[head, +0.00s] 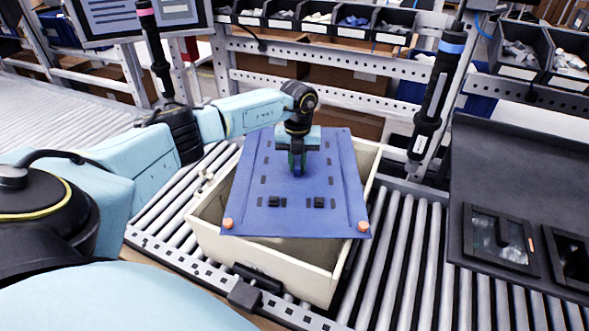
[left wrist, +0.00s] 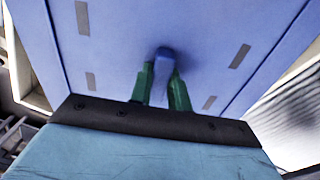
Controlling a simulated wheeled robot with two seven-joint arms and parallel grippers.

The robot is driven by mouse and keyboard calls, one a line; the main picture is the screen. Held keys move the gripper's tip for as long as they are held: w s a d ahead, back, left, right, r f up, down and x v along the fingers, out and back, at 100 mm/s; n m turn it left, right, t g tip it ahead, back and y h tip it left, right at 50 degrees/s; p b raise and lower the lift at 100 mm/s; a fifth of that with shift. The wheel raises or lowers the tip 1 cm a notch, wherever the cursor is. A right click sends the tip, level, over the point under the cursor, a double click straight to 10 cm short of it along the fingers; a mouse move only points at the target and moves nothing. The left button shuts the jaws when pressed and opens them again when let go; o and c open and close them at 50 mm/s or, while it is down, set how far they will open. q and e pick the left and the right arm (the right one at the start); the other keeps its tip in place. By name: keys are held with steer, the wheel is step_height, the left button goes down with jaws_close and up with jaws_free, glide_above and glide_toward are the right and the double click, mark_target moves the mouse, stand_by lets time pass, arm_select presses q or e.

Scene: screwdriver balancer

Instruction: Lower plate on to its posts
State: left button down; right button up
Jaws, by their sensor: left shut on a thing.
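The blue plate (head: 290,218) has dark slots, two small black blocks and an orange tip at each near corner. It is over a cream open box (head: 206,222), covering most of its opening. My left gripper (head: 297,170) is above the plate's middle, shut on a blue knob (left wrist: 165,56) that stands up from the plate. In the left wrist view its green fingers sit on both sides of the knob, with the plate (left wrist: 210,30) behind. The posts are not clearly visible; whether the plate rests on anything cannot be told. My right gripper is not in view.
The box stands on a roller conveyor (head: 410,250). Two hanging screwdrivers (head: 437,95), (head: 156,45) flank the work area. A dark panel with windows (head: 510,170) is at the right. Bins of parts (head: 330,22) line the back rack.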

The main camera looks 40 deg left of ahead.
mark_target(298, 162)
arm_select(q)
steer(key=shift+w+r+p, duration=0.1)
steer(key=shift+r+p, duration=1.6)
steer(key=shift+r, duration=0.75)
steer(key=shift+a, duration=0.1)
steer(key=shift+f, duration=0.1)
